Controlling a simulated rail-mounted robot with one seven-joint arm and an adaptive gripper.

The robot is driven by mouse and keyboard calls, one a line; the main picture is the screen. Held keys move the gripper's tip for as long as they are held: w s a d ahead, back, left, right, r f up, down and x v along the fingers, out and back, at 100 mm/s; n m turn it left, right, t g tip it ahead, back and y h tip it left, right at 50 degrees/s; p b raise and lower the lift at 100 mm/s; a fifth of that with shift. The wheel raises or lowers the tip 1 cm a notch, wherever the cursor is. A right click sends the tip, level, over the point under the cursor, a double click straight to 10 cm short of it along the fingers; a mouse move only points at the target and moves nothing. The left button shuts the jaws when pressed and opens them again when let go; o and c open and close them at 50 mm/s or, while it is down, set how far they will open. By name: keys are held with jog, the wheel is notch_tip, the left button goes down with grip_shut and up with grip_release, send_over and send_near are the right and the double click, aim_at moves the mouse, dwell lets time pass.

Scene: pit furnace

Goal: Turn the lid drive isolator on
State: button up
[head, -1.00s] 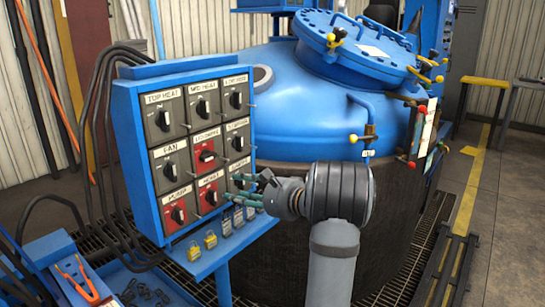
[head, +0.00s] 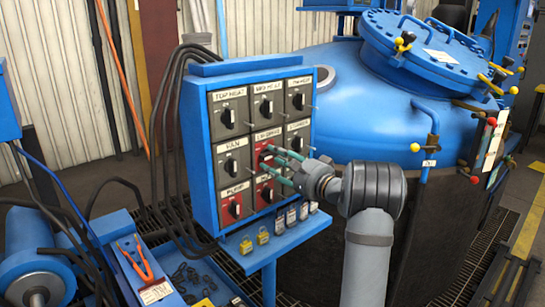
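The lid drive isolator (head: 262,145) is the red-faced switch in the middle of the blue panel's grid. Its label is small and blurred, and its knob is largely hidden behind my fingers, so I cannot tell its position. My gripper (head: 270,161) is in front of this switch, reaching in from the right. Its teal fingers are apart, one above the other, with their tips close to the switch face. I cannot tell whether they touch the knob.
The blue panel (head: 203,165) holds several other isolators, including fan (head: 231,168) and pump (head: 234,208). Thin rods stick out between switches. The blue furnace vessel (head: 365,95) stands behind my arm. Black cables (head: 160,140) run left of the panel.

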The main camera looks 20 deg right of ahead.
jog(key=shift+w+a, duration=0.15)
jog(key=shift+w, duration=0.45)
jog(key=c, duration=0.4)
grip_shut()
jog(key=shift+f, duration=0.1)
